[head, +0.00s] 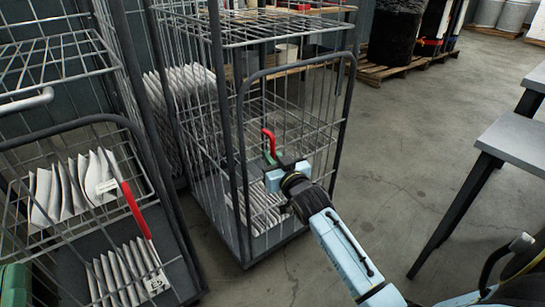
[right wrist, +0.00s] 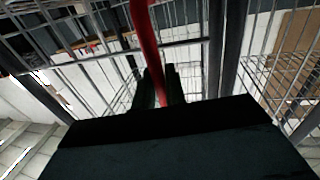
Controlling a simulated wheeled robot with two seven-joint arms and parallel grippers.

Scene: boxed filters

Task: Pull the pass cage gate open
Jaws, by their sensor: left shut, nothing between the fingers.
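The middle wire cage (head: 218,75) has a dark tubular gate frame (head: 297,69) at its front. A red handle (head: 268,138) stands up at the gate. My right gripper (head: 271,158) is at this handle, its arm reaching in from the lower right. In the right wrist view the red handle (right wrist: 147,35) runs between the two dark green fingers (right wrist: 161,88), which look shut on it. Whether the gate stands slightly ajar is hard to tell.
A second cage (head: 70,125) at the left has its own red handle (head: 133,208) and holds white filters on two levels. More filters (head: 258,208) lie in the middle cage. A grey table (head: 515,135) stands at the right. Open floor (head: 410,125) lies between.

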